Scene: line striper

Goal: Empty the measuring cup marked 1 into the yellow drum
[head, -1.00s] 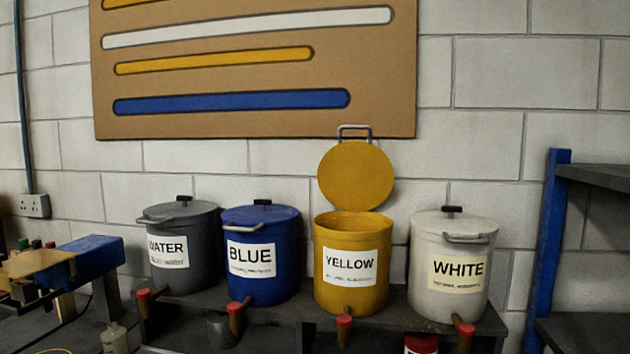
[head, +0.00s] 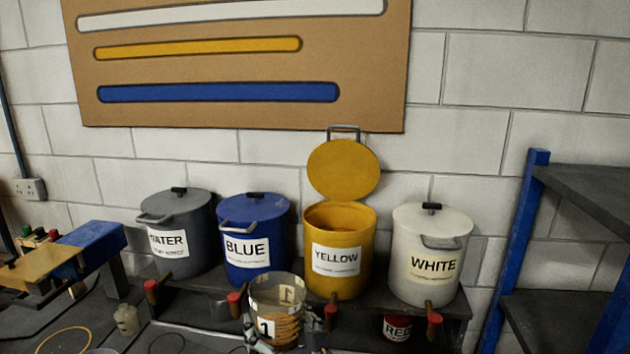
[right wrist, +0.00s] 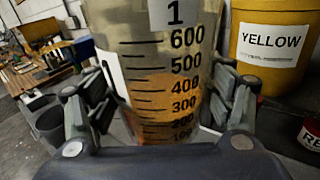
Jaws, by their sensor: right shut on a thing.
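The clear measuring cup marked 1 (head: 276,310) is upright at the bottom of the head view, in front of the drum shelf. My right gripper (right wrist: 165,100) is shut around its sides; the cup also fills the right wrist view (right wrist: 160,60). Orange-tan contents show inside, roughly up to the 400 mark. The yellow drum (head: 337,240) stands on the shelf behind and to the right of the cup. Its lid (head: 343,170) is raised at the back and its mouth is open. My left gripper is not in view.
Lidded grey WATER (head: 178,237), BLUE (head: 254,235) and WHITE (head: 432,255) drums flank the yellow one. Red-tipped handles stick out at the shelf front. A red can (head: 396,327) sits below. A blue-posted rack (head: 515,250) stands at the right.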

